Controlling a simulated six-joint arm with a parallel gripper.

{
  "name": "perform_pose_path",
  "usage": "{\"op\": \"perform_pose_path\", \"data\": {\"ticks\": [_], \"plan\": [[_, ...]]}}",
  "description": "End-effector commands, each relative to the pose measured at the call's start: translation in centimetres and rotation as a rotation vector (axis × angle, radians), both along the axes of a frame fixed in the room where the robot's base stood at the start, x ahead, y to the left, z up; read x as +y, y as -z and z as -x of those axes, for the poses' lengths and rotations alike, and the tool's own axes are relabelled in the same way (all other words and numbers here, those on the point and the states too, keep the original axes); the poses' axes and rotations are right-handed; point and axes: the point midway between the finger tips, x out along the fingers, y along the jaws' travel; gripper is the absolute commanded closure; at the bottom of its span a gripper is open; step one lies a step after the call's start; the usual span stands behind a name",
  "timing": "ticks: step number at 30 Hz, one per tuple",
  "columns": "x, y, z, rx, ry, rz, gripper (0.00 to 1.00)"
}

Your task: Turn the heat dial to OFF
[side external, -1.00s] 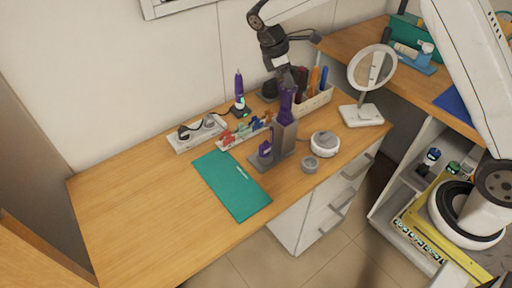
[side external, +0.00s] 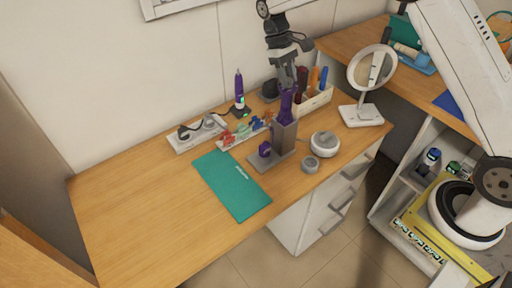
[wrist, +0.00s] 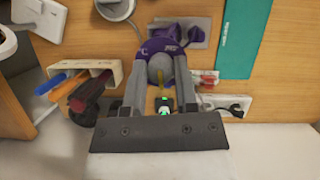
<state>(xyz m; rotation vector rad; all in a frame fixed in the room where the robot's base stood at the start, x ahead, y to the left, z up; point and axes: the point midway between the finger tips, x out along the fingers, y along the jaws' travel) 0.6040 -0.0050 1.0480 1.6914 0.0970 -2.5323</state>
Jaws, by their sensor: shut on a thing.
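A purple hair tool (side external: 287,104) stands upright in a grey holder (side external: 285,136) on the wooden desk. My gripper (side external: 288,88) is above it with its fingers around its top end. In the wrist view my gripper (wrist: 158,68) is shut on the grey rounded end (wrist: 160,66) of this tool, whose purple body (wrist: 166,48) shows beyond the fingers. I cannot make out a dial marking or its setting; the fingers hide part of that end.
A purple pen-like device (side external: 239,92) with a green light stands behind left. A teal mat (side external: 232,187) lies in front; the left desk is clear.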

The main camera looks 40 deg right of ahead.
Motion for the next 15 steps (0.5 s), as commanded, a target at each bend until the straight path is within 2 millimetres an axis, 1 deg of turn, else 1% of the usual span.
{"op": "perform_pose_path", "data": {"ticks": [6, 15], "plan": [[-0.09, -0.05, -0.02, -0.001, 0.097, 0.0, 1.0], [-0.07, -0.05, -0.02, -0.001, 0.132, 0.0, 1.0]]}}
